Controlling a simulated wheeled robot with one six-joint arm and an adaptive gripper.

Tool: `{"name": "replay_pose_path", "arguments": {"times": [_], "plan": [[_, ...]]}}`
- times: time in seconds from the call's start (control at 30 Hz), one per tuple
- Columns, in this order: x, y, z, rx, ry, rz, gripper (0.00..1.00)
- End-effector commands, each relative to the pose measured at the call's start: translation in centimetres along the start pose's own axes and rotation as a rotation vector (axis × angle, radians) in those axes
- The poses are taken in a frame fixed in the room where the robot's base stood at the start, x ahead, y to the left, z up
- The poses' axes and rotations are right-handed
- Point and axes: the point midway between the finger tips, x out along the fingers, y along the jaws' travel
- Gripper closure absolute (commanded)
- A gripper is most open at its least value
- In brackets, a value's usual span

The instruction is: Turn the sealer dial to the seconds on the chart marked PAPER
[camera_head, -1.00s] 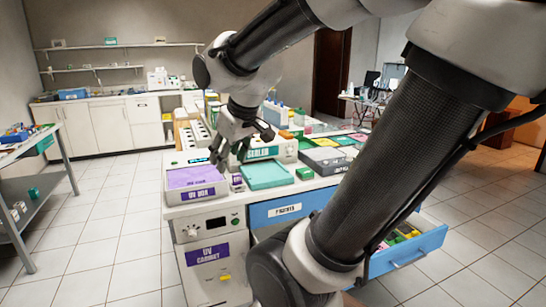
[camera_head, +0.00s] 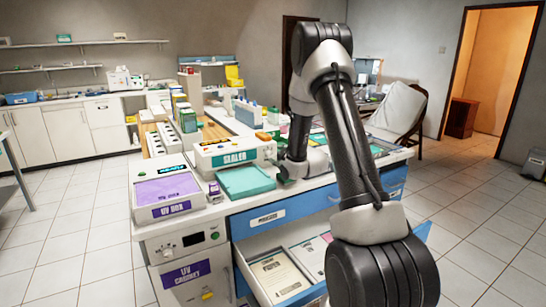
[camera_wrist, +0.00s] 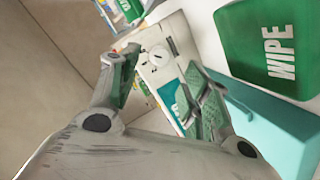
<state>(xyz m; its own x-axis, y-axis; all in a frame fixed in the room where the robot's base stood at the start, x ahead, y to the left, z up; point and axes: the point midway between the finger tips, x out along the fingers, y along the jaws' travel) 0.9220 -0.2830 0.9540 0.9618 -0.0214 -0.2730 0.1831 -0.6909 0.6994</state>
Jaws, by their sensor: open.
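The sealer (camera_head: 235,153) is a white box with a teal SEALER label, standing on the bench behind a teal tray (camera_head: 246,181). In the wrist view, a pale round dial (camera_wrist: 159,54) shows on a white panel (camera_wrist: 150,75), which I take to be the sealer. My gripper (camera_wrist: 163,68) is open, its green-padded fingers on either side of the dial in the picture. No contact can be made out. In the head view my gripper (camera_head: 283,171) is low at the sealer's right end, partly hidden by my arm. I cannot read the dial's marks or any PAPER chart line.
A purple-topped UV box (camera_head: 167,192) stands left of the tray. A green WIPE packet (camera_wrist: 265,45) lies near my gripper in the wrist view. An open drawer below holds a printed sheet (camera_head: 279,276). Floor on the left (camera_head: 70,230) is clear.

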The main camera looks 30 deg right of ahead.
Motion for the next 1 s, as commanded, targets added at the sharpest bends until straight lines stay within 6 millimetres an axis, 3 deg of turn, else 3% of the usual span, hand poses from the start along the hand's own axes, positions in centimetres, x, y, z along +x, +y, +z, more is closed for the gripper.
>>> {"name": "replay_pose_path", "arguments": {"times": [0.33,0.73,1.0], "plan": [[5.5,0.0,-0.1,0.001,0.0,0.0,0.53],[6.6,0.0,-0.1,0.002,-0.001,-0.001,0.53],[6.6,0.0,-0.1,0.002,-0.001,-0.001,0.99]]}}
